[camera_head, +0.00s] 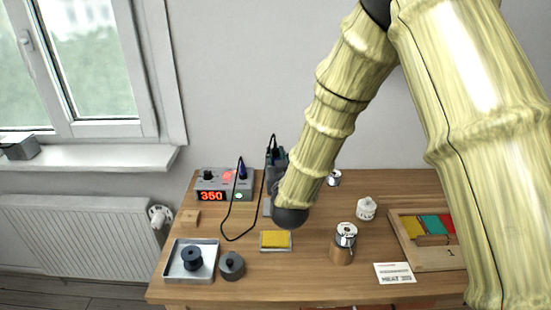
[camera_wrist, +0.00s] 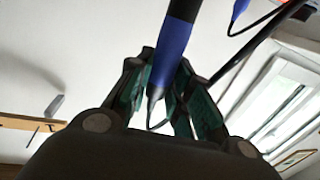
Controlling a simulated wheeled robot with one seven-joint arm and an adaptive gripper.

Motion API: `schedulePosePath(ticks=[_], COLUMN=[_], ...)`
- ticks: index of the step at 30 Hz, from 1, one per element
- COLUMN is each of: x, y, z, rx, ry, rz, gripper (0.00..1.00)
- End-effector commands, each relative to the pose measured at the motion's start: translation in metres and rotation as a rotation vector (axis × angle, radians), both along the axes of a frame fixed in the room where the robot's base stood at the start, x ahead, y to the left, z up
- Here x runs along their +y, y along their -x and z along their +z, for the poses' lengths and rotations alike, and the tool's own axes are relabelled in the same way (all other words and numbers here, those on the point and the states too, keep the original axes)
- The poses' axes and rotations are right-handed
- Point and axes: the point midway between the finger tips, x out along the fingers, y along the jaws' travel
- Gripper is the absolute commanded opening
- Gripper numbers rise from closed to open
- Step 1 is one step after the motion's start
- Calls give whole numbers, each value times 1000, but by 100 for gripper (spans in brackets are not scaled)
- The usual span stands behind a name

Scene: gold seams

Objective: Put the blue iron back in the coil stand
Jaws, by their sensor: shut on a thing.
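My gripper (camera_head: 275,156) is raised over the back of the bench, left of centre, its fingers largely hidden behind my wrist. In the wrist view my gripper (camera_wrist: 165,95) has its green-padded fingers closed around the blue iron (camera_wrist: 175,42). I cannot make out the coil stand for certain; my arm hides part of the bench.
A grey station (camera_head: 211,186) reading 350 stands at back left, with a black cable (camera_head: 226,224) looping from it.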

Motion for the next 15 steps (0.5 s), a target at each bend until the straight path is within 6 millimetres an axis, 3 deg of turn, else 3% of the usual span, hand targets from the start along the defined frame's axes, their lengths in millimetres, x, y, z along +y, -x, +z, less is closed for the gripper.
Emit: schedulePosePath(ticks=[14,15], x=[0,0], y=[0,0], z=[-5,-5], rx=[0,0], ry=[0,0], rz=[0,0], gripper=[0,23])
